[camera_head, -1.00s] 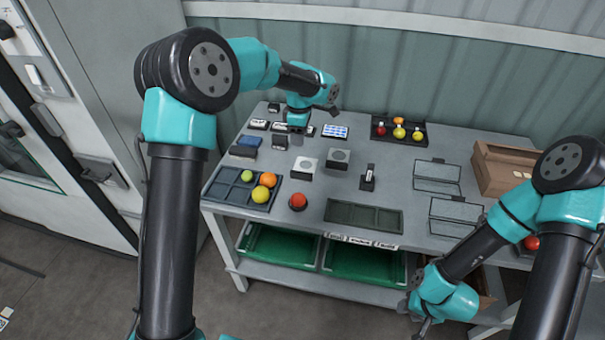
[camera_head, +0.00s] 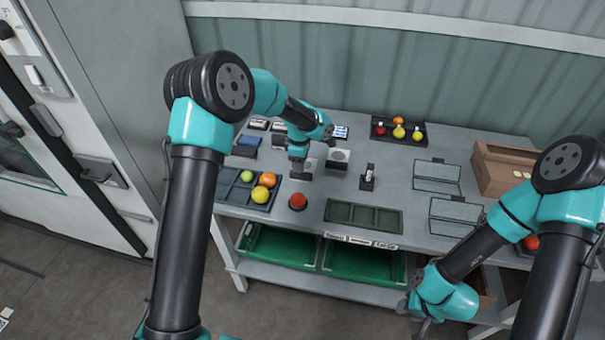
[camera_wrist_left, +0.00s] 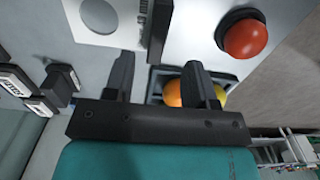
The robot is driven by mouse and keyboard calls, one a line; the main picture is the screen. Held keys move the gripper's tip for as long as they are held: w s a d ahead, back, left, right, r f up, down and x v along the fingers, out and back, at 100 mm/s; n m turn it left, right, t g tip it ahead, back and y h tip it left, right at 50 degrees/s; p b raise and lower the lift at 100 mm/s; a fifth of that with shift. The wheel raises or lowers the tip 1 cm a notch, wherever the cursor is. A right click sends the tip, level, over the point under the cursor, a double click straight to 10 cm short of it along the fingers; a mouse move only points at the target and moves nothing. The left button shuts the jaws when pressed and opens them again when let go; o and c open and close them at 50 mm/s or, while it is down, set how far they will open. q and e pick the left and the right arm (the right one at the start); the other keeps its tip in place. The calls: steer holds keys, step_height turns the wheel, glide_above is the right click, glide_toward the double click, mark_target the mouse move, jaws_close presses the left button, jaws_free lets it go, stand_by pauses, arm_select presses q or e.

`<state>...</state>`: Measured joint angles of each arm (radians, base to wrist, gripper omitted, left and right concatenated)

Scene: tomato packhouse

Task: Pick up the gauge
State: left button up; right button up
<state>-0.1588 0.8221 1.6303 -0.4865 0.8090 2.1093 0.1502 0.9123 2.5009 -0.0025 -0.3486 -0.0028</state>
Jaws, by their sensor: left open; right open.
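A small dark upright stand holding a pale piece (camera_head: 367,177), which looks like the gauge, is on the bench right of centre.
An empty dark tray (camera_head: 363,216) lies at the front edge. A wooden box (camera_head: 502,172) is at right.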

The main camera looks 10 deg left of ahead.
arm_select(q)
steer(key=shift+f, duration=0.5)
steer(key=shift+w+f, duration=0.15)
steer(key=shift+f, duration=2.45)
jaws_close()
